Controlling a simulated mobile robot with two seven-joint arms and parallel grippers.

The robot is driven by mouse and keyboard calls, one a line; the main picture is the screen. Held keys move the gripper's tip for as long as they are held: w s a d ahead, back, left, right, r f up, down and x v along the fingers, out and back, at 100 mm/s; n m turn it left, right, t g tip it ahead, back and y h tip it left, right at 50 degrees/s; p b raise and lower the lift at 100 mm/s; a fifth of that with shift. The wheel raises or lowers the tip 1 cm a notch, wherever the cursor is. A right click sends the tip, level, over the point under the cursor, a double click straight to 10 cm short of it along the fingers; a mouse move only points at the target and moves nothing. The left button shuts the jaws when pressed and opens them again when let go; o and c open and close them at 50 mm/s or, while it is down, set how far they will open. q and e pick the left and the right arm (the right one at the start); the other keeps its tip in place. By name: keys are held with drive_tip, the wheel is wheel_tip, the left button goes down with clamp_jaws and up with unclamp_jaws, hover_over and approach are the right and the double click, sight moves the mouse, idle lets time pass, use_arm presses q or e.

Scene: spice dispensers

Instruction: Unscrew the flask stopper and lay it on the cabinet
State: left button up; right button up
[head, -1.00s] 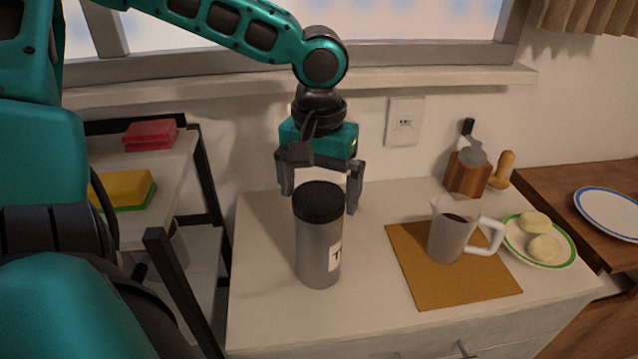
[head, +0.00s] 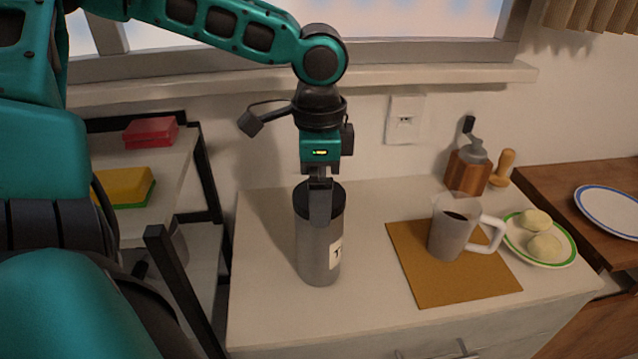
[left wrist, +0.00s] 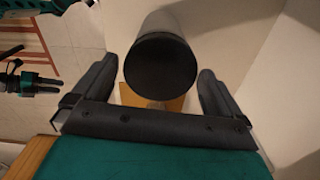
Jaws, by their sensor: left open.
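The flask (head: 316,250) is a grey cylinder with a partly seen label, standing upright on the white cabinet (head: 270,320). Its black stopper (head: 337,198) is seated on top. My left gripper (head: 320,215) points down at the stopper, seen edge-on, with one finger in front of it in the head view. In the left wrist view the stopper (left wrist: 160,65) shows as a dark round disc between the spread fingers of the left gripper (left wrist: 165,95), with gaps at both sides. The left gripper is open.
A brown mat (head: 420,275) with a glass jug (head: 452,230) of dark liquid lies right of the flask. A plate (head: 565,255) with pale round pieces and a wooden grinder (head: 466,175) are farther right. The cabinet top left and in front of the flask is clear.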

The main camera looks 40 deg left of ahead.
use_arm(q)
drive_tip(key=m, duration=1)
drive_tip(key=shift+m, duration=0.3)
drive_tip(key=shift+c, duration=0.3)
drive_tip(key=c, duration=0.8)
drive_tip(key=n, duration=0.8)
drive_tip(key=shift+n, duration=0.6)
